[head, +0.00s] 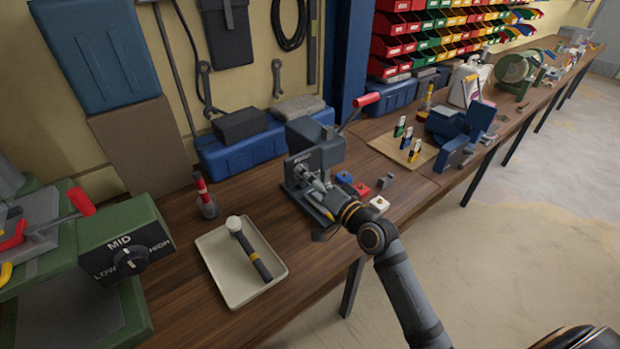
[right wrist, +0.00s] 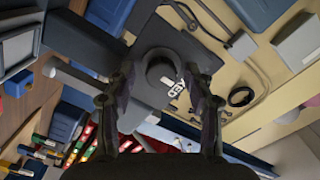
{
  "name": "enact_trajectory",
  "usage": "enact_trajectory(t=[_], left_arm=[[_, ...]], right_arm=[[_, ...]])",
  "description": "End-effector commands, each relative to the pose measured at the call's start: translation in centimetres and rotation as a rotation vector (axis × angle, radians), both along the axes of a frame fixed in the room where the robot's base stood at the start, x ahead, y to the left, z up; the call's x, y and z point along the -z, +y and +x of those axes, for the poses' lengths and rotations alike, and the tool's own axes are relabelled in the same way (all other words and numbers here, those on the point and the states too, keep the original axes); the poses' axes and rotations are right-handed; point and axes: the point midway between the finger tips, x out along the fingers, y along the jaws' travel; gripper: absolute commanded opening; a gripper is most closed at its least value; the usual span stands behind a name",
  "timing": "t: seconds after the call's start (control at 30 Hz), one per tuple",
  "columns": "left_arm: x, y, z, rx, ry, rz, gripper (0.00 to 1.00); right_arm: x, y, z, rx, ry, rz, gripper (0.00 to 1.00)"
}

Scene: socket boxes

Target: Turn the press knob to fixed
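The dark grey press (head: 316,148) stands on the bench with its red-tipped lever (head: 366,99) raised at the right. My right gripper (head: 304,172) is at the press's front. In the right wrist view, its two fingers (right wrist: 162,80) are spread on either side of the knob, with visible gaps and nothing held. The knob's setting is unclear. My left gripper is not in view.
A green machine (head: 125,250) with a LOW/MID/HIGH dial stands at the left. Small socket boxes (head: 361,189) sit right of my gripper. A blue toolbox (head: 220,150) is behind.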

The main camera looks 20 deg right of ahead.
Motion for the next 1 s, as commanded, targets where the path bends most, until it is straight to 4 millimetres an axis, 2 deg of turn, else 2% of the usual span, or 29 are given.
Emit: enact_trajectory(t=[0.27,0.37,0.57,0.8,1.0], left_arm=[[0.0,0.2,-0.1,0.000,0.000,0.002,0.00],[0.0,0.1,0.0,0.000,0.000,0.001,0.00],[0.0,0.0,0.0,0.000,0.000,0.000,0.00],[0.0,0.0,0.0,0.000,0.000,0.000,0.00],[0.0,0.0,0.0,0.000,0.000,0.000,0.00]], right_arm=[[-0.1,-0.1,-0.2,0.000,-0.002,0.000,0.54],[0.0,-0.6,-1.4,0.002,-0.001,-0.006,0.54],[0.1,-1.7,-5.1,-0.006,0.001,-0.010,0.54],[0.0,-2.5,-6.7,0.003,-0.001,-0.004,0.54],[-0.1,-2.6,-7.1,-0.001,0.000,0.001,0.54]])
